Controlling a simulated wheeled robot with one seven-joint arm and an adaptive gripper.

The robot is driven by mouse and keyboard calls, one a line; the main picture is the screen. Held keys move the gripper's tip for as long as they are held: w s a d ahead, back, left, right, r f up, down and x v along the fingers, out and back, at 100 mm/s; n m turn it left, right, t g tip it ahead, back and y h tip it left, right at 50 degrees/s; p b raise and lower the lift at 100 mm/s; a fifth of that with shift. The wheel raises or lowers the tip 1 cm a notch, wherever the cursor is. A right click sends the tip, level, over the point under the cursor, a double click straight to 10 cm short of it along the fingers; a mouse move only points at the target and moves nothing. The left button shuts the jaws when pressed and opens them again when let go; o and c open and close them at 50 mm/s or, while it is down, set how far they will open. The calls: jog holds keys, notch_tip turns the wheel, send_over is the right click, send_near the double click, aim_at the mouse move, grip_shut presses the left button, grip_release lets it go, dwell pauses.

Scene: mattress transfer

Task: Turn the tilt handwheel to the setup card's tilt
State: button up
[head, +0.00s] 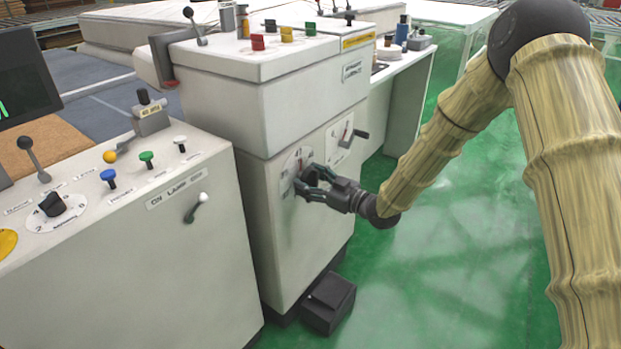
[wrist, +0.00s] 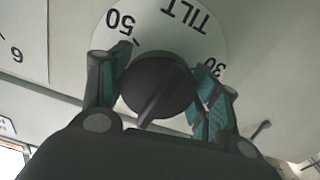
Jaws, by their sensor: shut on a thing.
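The tilt handwheel (wrist: 158,88) is a dark round knob with a raised bar across it. It sits on a white dial plate (wrist: 172,40) marked TILT, with 50 at the upper left and 30 at the right in the wrist view. My gripper (wrist: 167,65) has one finger on each side of the knob and is shut on it. In the head view my gripper (head: 308,182) reaches the dial plate (head: 288,172) on the cabinet's side and hides most of the knob. I cannot make out a readable setup card.
A second dial with a crank handle (head: 360,133) is to the right on the same cabinet (head: 258,190). A control console (head: 130,260) with coloured knobs and levers stands at the left.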

jog(key=m+p, duration=0.2)
jog(key=m, duration=0.1)
jog(key=m+p, duration=0.2)
jog(key=m, duration=0.1)
jog(key=shift+s+r, duration=0.15)
jog(key=m+p, duration=0.2)
jog(key=m, duration=0.3)
jog(key=shift+a+m, duration=0.1)
jog(key=shift+m, duration=0.2)
jog(key=m+p, duration=0.1)
jog(key=m, duration=0.4)
jog(key=shift+s+r, duration=0.1)
jog(key=m+p, duration=0.1)
jog(key=m, duration=0.5)
jog(key=shift+r, duration=0.1)
jog(key=shift+m, duration=0.3)
jog(key=o, duration=1)
